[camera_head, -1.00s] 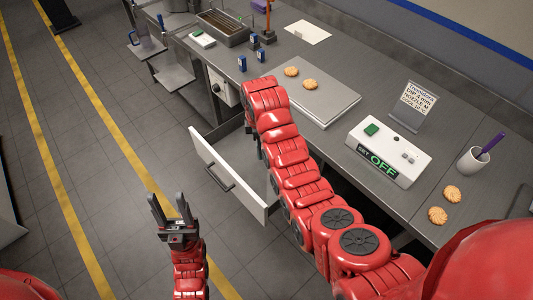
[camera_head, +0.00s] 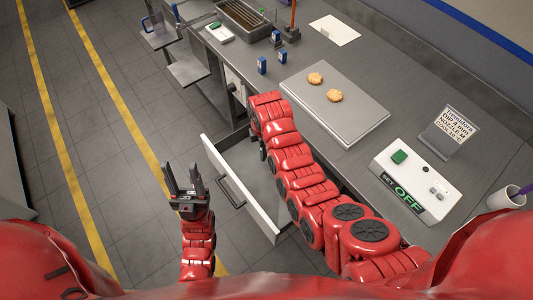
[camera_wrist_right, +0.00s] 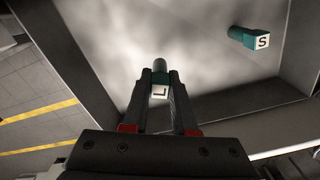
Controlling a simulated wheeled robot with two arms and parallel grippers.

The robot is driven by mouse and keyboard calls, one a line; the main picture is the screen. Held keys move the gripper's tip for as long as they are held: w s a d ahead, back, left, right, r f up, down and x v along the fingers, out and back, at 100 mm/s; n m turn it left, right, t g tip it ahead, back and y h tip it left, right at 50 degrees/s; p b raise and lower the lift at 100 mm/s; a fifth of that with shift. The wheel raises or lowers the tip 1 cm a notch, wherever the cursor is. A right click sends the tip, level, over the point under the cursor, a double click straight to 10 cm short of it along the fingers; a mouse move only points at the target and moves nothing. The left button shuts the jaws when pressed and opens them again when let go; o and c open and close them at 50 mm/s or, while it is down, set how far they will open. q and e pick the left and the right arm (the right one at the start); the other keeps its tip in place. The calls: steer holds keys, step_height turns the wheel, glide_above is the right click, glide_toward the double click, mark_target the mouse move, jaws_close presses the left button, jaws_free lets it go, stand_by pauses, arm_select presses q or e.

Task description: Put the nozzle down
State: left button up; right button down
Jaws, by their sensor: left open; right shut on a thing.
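In the right wrist view my right gripper (camera_wrist_right: 160,82) is shut on a nozzle with a teal body and a white face marked L (camera_wrist_right: 159,93). It is over the inside of the open drawer; I cannot tell whether the nozzle touches the floor. A second teal nozzle, marked S (camera_wrist_right: 250,39), lies in the drawer to the right, apart from the gripper. In the head view the drawer (camera_head: 239,188) is pulled out below the counter, and my right arm hides the right gripper and both nozzles. My left gripper (camera_head: 184,180) is open and empty, left of the drawer.
On the counter are a grey board (camera_head: 345,112) with two biscuits (camera_head: 316,79), a white control box (camera_head: 412,182) showing OFF, a sign (camera_head: 452,128) and a cup (camera_head: 506,197). Small blue-and-white containers (camera_head: 262,65) stand further back. The floor left of the drawer is clear.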

steer(key=shift+f, duration=0.2)
steer(key=shift+w+f+p, duration=0.15)
steer(key=shift+f+p, duration=0.2)
steer(key=shift+f, duration=0.4)
step_height(320, 180, down, 2)
steer(key=shift+f, duration=0.4)
steer(key=shift+f, duration=0.15)
steer(key=c, duration=0.7)
jaws_free()
